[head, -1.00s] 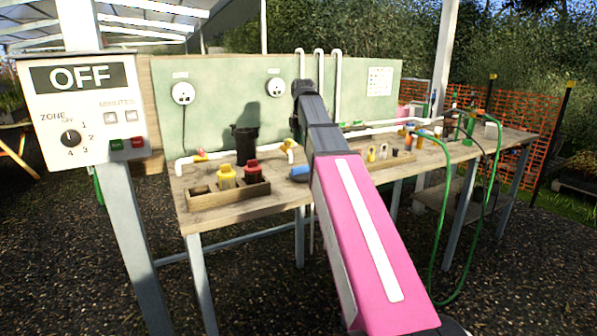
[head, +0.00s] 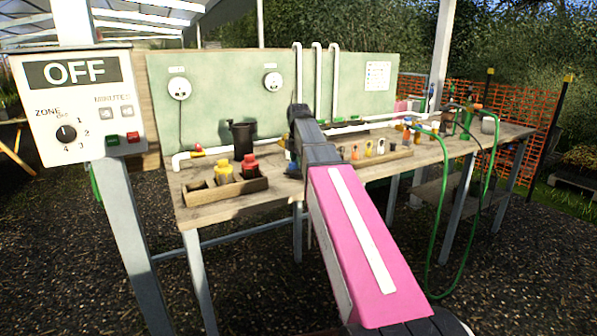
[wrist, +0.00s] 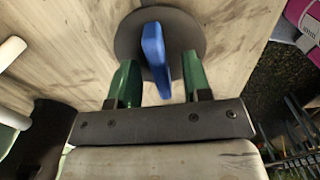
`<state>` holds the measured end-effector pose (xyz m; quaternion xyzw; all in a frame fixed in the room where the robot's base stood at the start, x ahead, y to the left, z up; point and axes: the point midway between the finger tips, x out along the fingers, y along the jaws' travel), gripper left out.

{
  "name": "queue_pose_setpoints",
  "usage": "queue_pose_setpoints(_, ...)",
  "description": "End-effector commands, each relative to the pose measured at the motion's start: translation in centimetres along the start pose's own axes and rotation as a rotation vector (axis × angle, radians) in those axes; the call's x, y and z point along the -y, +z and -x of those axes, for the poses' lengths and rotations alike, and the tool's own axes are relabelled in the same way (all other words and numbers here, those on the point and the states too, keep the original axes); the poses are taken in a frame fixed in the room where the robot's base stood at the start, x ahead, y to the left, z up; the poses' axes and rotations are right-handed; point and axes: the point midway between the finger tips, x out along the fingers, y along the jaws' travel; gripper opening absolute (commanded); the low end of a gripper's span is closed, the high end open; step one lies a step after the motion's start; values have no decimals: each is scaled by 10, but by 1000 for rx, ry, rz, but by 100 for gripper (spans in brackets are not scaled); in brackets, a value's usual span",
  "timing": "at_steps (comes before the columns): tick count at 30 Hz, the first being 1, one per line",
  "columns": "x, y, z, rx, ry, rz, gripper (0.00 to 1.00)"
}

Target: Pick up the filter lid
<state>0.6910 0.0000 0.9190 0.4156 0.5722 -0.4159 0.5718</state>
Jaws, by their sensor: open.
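The filter lid is a dark round disc (wrist: 192,35) with an upright blue grip fin (wrist: 153,50), lying on the pale wooden bench in the wrist view. My gripper (wrist: 160,62) is open, with one green finger on each side of the blue fin. Gaps show between the fingers and the fin, and whether either touches cannot be seen. In the head view my arm hides the gripper's fingers and most of the lid. A black filter housing (head: 243,140) stands on the bench to the left; its dark body (wrist: 45,140) also shows in the wrist view.
A wooden tray (head: 225,192) with yellow and red fittings sits at the bench's front left. Another tray (head: 385,160) of small parts lies right of my arm. White pipes (head: 297,75) and a green hose (head: 440,230) are farther along. A control box (head: 80,105) stands at left.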

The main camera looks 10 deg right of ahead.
Motion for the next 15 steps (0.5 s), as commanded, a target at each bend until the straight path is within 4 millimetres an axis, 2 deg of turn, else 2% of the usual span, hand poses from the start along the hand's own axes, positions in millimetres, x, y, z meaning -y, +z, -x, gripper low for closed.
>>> queue_pose_setpoints(3, 0, 0, -7, 0, 1, 0, 45)
queue_pose_setpoints(8, 0, 0, -7, 0, 1, 0, 45)
queue_pose_setpoints(9, 0, 0, -7, 0, 1, 0, 38)
queue_pose_setpoints(11, 0, 0, -7, 0, 1, 0, 19)
queue_pose_setpoints(12, 0, 0, -7, 0, 1, 0, 6)
queue_pose_setpoints(13, 0, 0, -7, 0, 1, 0, 0)
queue_pose_setpoints(15, 0, 0, -6, 0, 1, 0, 0)
